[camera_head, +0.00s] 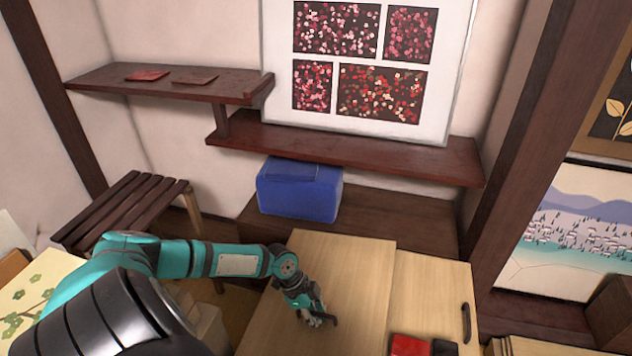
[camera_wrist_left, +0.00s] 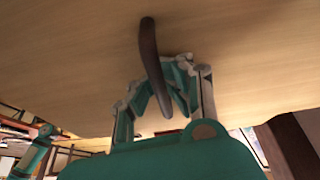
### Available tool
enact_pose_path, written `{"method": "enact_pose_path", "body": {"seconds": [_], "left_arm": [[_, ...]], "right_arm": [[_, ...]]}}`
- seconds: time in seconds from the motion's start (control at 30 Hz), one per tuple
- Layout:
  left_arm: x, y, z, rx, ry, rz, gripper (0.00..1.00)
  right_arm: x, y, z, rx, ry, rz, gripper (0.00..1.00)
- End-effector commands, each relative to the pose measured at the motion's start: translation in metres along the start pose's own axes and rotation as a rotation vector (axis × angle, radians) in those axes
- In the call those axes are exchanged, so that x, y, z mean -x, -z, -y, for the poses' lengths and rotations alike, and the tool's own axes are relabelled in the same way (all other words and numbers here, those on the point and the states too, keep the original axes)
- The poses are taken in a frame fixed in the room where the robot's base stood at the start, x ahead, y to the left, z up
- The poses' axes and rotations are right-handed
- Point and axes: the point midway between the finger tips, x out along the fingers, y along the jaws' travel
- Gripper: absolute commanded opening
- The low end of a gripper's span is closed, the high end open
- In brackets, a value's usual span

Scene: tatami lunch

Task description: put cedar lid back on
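A pale wooden panel (camera_head: 352,262), which looks like the cedar lid, lies flat at the lower middle of the head view. My left gripper (camera_head: 316,318) is over its near part, beside a dark handle (camera_head: 333,320). In the left wrist view, my left gripper (camera_wrist_left: 168,85) has its fingers spread, with the dark curved handle (camera_wrist_left: 149,48) between them. I cannot tell whether any finger touches it. A second pale panel (camera_head: 425,285) with its own dark handle (camera_head: 466,322) lies along the right side. My right gripper is not in view.
A red item (camera_head: 410,345) and a black item (camera_head: 444,347) are at the near edge, right of the lid. A blue box (camera_head: 298,190) stands behind on a dark low shelf (camera_head: 390,219). A slatted stool (camera_head: 125,212) is at the left. Dark wall shelves (camera_head: 345,148) are above.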

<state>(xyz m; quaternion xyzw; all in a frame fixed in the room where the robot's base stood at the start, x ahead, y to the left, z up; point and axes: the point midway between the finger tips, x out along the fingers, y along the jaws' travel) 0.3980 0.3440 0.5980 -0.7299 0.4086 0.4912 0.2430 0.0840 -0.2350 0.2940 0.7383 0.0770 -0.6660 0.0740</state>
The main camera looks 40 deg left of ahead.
Motion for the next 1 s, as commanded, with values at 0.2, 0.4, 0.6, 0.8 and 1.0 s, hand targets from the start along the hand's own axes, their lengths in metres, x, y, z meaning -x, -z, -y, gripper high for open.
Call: {"method": "enact_pose_path", "body": {"seconds": [0.2,0.4,0.6,0.8,1.0], "left_arm": [[-0.0125,-0.0279,-0.0113,0.006,-0.024,0.054,0.0],[-0.0115,-0.0272,-0.0106,0.006,-0.022,0.053,0.17],[-0.01,-0.0231,-0.0093,0.006,-0.019,0.045,0.43],[-0.0092,-0.0216,-0.0088,0.006,-0.018,0.042,0.59],[-0.0092,-0.0217,-0.0094,0.007,-0.019,0.042,0.59]], "right_arm": [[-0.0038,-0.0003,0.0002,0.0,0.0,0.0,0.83],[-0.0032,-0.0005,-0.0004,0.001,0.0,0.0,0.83],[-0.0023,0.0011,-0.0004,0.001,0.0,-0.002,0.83],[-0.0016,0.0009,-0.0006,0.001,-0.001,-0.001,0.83],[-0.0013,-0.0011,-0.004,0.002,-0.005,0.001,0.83]]}}
